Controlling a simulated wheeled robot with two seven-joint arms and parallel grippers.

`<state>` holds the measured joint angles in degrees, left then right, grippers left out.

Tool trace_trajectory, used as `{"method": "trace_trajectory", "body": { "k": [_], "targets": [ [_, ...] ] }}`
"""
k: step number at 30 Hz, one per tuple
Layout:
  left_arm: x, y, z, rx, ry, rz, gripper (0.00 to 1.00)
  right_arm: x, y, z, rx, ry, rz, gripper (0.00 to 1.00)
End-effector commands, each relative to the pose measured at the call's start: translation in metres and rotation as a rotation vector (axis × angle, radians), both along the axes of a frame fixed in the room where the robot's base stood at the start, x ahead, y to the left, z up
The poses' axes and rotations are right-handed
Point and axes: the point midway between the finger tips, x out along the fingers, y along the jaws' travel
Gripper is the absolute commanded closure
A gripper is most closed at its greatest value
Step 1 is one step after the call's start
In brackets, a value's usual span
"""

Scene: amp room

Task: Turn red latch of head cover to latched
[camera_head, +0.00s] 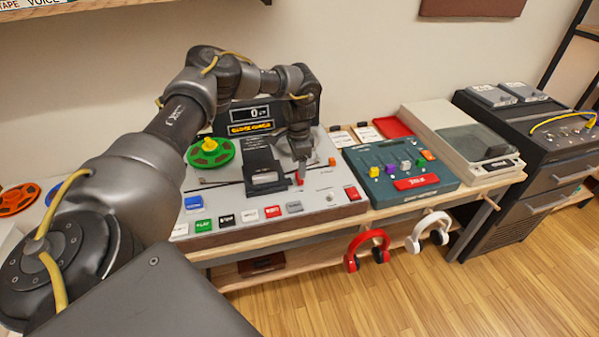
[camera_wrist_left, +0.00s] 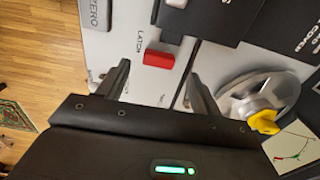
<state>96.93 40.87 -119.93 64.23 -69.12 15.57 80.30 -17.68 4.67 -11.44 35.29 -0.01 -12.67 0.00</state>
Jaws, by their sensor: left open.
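The red latch (camera_head: 299,179) is a small red block on the tape machine's pale top, just right of the black head cover (camera_head: 262,160). In the left wrist view the red latch (camera_wrist_left: 159,58) sits beside the printed word LATCH, between the lines of my two fingertips. My left gripper (camera_head: 301,166) points down at the latch from above and is open, with one finger on either side of it in the wrist view. I cannot tell whether a finger touches it. Part of the black cover (camera_wrist_left: 205,18) shows at the top of that view. My right gripper is out of view.
A green reel (camera_head: 210,153) with a yellow knob stands left of the cover. A row of coloured buttons (camera_head: 248,216) lines the machine's front. A teal mixer panel (camera_head: 395,172) and a turntable (camera_head: 462,140) stand to the right. Red headphones (camera_head: 352,262) hang below the bench edge.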

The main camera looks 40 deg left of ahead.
Motion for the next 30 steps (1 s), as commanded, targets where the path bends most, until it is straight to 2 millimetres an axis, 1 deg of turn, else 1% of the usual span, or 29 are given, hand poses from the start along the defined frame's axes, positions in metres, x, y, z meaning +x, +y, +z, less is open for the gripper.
{"method": "trace_trajectory", "body": {
  "k": [1, 4, 9, 13, 20, 23, 30],
  "targets": [
    [0.000, -0.001, -0.008, 0.001, 0.004, -0.001, 0.35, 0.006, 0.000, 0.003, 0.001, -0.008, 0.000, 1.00],
    [0.000, -0.001, -0.024, 0.002, 0.002, -0.002, 0.35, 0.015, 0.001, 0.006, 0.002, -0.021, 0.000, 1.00],
    [0.001, -0.002, -0.042, 0.001, 0.001, -0.002, 0.35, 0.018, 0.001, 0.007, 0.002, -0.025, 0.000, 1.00],
    [0.002, -0.002, -0.047, 0.000, 0.000, -0.003, 0.35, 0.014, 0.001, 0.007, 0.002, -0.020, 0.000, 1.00],
    [0.002, -0.002, -0.048, -0.001, -0.001, -0.003, 0.35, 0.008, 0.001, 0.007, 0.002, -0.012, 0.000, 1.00],
    [0.002, -0.002, -0.048, 0.000, -0.001, -0.003, 0.45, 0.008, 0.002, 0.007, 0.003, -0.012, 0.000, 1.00],
    [0.002, -0.002, -0.048, 0.000, -0.001, -0.003, 0.76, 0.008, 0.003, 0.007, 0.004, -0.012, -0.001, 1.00]
  ]
}}
